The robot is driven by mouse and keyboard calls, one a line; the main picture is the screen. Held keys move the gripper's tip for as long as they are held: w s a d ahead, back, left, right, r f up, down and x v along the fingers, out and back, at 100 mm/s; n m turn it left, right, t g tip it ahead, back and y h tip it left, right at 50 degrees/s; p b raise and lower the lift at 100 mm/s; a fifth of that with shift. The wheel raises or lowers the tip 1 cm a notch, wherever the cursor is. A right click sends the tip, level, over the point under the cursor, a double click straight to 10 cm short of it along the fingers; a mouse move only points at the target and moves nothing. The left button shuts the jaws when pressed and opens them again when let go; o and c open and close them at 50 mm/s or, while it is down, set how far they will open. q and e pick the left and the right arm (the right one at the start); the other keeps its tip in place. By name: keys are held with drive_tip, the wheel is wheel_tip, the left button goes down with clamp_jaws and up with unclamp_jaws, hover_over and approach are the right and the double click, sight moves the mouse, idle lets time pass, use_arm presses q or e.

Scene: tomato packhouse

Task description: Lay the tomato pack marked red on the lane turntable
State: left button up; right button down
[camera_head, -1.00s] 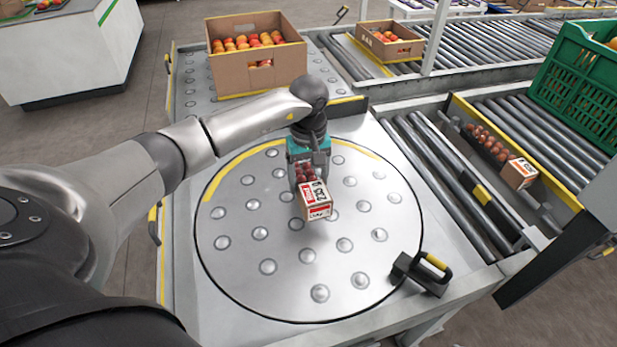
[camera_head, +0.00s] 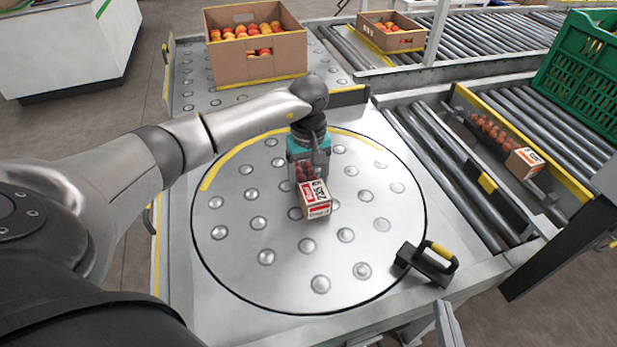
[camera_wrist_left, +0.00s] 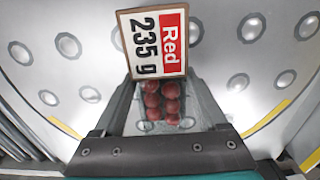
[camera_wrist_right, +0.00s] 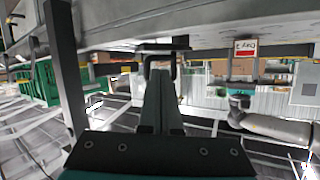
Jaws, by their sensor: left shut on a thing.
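The tomato pack (camera_head: 314,199) has red tomatoes and a card end; its label reads "Red" and "235 g" in the left wrist view (camera_wrist_left: 158,45). My left gripper (camera_head: 308,168) is shut on it, one finger on each side of the tomatoes (camera_wrist_left: 163,102). The pack is low over the middle of the round lane turntable (camera_head: 235,275), a steel disc with ball studs. I cannot tell whether it touches the disc. My right gripper (camera_wrist_right: 160,85) looks shut and empty, its fingers together; a grey tip of it (camera_head: 447,325) shows at the bottom of the head view.
A black handle with a yellow grip (camera_head: 428,262) is at the disc's front right. Another pack with an orange label (camera_head: 523,162) lies in the roller lane at right. A large tomato carton (camera_head: 258,68) stands behind, and a green crate (camera_head: 585,75) at far right.

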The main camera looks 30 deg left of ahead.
use_arm(q)
drive_tip(key=shift+f+b, duration=0.3)
drive_tip(key=shift+f, duration=0.05)
idle(0.7)
drive_tip(key=o, duration=1.6)
drive_tip(key=shift+c, duration=0.2)
